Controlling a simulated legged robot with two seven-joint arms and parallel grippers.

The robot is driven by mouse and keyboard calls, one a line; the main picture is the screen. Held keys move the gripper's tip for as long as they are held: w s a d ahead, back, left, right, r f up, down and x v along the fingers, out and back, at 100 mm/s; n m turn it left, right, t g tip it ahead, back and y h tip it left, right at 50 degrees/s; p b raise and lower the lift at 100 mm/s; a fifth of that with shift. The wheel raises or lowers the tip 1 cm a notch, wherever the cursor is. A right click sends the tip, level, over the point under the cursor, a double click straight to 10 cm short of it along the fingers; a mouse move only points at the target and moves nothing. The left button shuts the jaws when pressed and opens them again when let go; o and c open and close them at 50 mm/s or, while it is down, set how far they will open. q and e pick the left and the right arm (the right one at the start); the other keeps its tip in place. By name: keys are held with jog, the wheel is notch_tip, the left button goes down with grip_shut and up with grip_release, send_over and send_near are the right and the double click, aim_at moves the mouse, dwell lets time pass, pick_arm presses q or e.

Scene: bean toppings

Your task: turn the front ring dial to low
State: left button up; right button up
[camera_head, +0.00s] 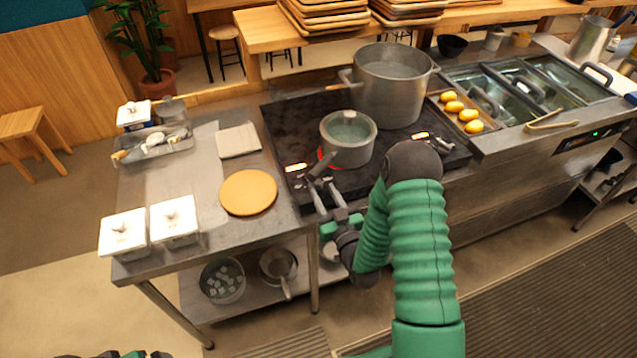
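The hob (282,125) is a black cooktop with two small lit orange displays, one at its front left (296,168) and one at its right (420,136). A red glow shows under the small grey pot (348,143), on the front ring. My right gripper (322,184) is at the hob's front edge, beside the front left display and below the pot's dark handle. Its two fingers stand apart. The front ring dial is not clearly seen; the fingers and handle cover that spot, so I cannot tell whether they touch it. Only a sliver of my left gripper (115,355) shows at the bottom edge.
A large steel pot (392,90) stands at the back of the hob. A tray with several yellow items (461,110) is to its right. The steel side table (205,205) on the left holds a round board (248,192) and white lidded boxes (173,218).

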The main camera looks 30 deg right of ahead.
aim_at(318, 185)
jog(key=x, duration=0.4)
jog(key=shift+w+a, duration=0.15)
jog(key=shift+w, duration=0.2)
jog(key=c, duration=0.3)
grip_shut()
